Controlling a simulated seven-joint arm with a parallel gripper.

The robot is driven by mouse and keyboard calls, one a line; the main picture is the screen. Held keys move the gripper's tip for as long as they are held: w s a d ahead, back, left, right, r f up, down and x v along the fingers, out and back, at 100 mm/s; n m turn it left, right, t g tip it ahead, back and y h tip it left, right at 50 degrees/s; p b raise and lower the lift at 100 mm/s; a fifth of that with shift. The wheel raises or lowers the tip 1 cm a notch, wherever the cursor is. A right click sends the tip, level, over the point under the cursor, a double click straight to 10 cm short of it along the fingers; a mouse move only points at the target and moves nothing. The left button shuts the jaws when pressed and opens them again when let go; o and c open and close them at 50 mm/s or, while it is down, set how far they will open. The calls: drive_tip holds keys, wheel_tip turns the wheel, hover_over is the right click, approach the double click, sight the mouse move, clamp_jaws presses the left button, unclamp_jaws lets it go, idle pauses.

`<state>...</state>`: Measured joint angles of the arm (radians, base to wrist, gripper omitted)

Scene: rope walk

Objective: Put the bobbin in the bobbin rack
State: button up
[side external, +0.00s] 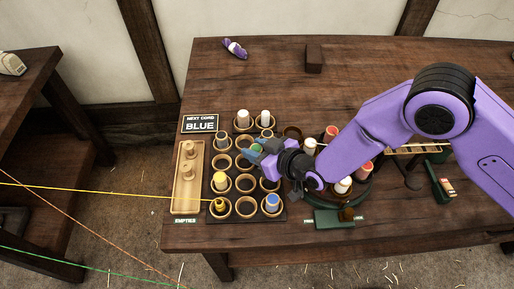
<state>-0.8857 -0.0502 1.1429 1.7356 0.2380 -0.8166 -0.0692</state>
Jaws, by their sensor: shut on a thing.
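The bobbin rack (233,220) is a dark board with rows of round wooden cups, several empty. In it stand white bobbins (242,117) at the back, a pale one (222,138), a yellow one (220,180) and a blue one (272,201) at the front right.
A sign (201,124) reads "NEXT CORD BLUE". Below it a wooden tray (187,207) marked "EMPTIES" holds bare spools. Right of the rack, a round stand holds red (331,132) and white bobbins, partly under my arm. A yellow cord (110,193) stretches from the left to the rack's front.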

drive_tip(key=shift+f, duration=0.45)
drive_tip(key=o, duration=1)
drive_tip(key=shift+r, duration=0.1)
drive_tip(key=shift+r, duration=0.25)
drive_tip(key=shift+s+d+r, duration=0.15)
drive_tip(key=shift+s+r, duration=0.05)
drive_tip(key=v, duration=1.1)
drive_tip(key=shift+s+d, duration=0.15)
drive_tip(key=shift+s, duration=0.05)
drive_tip(key=shift+r, duration=0.1)
